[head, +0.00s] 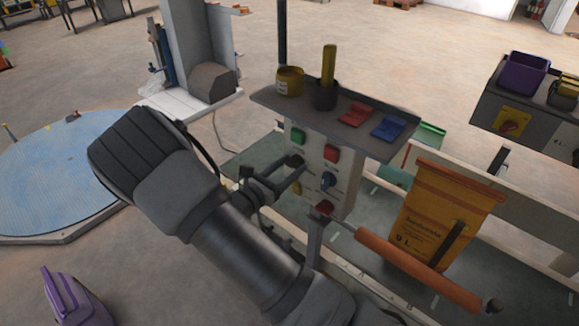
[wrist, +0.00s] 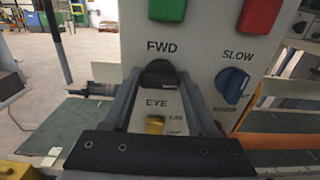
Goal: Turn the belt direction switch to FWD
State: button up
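The black belt direction switch (wrist: 159,74) is a round knob on the pale control panel (head: 312,165), just below the printed word FWD. My gripper (wrist: 160,82) is at the panel face, with one finger on each side of the knob. The fingertips appear to touch the knob's sides, with no clear gap showing. In the head view my gripper (head: 296,168) reaches the panel's left column from the left. The knob's pointer and any label below it are hidden, so I cannot tell its setting.
Green (wrist: 168,8) and red (wrist: 260,14) buttons sit above. A blue SLOW knob (wrist: 232,84) is close on the right, and a yellow EYE switch (wrist: 155,124) is below. A shelf (head: 340,118) with cups overhangs the panel. An orange sack (head: 440,220) stands to the right.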

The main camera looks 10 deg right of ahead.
jog(key=c, duration=0.8)
jog(key=shift+r+n+p, duration=0.1)
jog(key=shift+n+p, duration=0.3)
jog(key=n+p, duration=0.2)
jog(key=n, duration=0.1)
jog(key=n+p, duration=0.3)
jog(key=n, duration=0.2)
jog(key=shift+w+a, duration=0.1)
jog(key=n+p, duration=0.1)
jog(key=n, duration=0.1)
jog(key=n+p, duration=0.1)
jog(key=n, duration=0.1)
jog(key=shift+f+n, duration=0.2)
jog(key=shift+n, duration=0.2)
jog(key=n+p, duration=0.1)
jog(key=n, duration=0.3)
jog(key=shift+f, duration=0.1)
jog(key=shift+n, duration=0.3)
